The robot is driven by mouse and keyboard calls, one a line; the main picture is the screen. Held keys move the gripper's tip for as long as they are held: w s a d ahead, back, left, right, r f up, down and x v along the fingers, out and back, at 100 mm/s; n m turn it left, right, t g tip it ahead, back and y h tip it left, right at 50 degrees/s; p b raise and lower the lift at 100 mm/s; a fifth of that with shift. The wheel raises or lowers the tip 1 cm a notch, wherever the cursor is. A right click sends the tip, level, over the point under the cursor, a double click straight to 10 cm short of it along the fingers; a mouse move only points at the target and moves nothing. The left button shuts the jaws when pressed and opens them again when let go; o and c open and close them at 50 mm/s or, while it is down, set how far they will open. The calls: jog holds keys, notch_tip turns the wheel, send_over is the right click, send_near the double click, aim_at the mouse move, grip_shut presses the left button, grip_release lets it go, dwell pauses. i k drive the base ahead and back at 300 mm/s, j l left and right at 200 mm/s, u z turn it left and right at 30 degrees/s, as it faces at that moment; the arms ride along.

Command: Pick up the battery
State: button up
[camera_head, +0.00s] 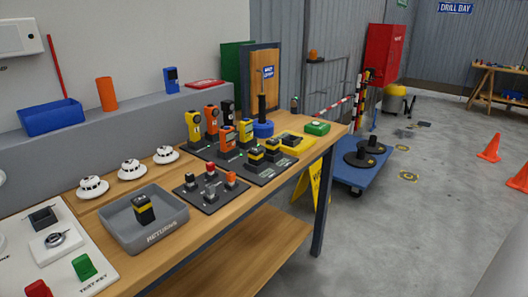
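A black and yellow block that looks like a battery (143,208) stands in the grey tray marked RETURNS (172,208) on the wooden workbench. Similar black and yellow blocks (272,149) sit on a dark pad (270,174) farther along the bench, to the right of the tray. Which one the task means, I cannot tell. My gripper is not in this view.
A dark plate with small red and orange-topped parts (210,190) lies beside the tray. Several upright yellow, orange and black handhelds (211,121) stand behind. White round detectors (131,169) line the back. A white test panel (65,258) is front left. Open floor lies right.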

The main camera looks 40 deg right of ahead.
aim_at(256, 154)
jog(key=z, duration=1.25)
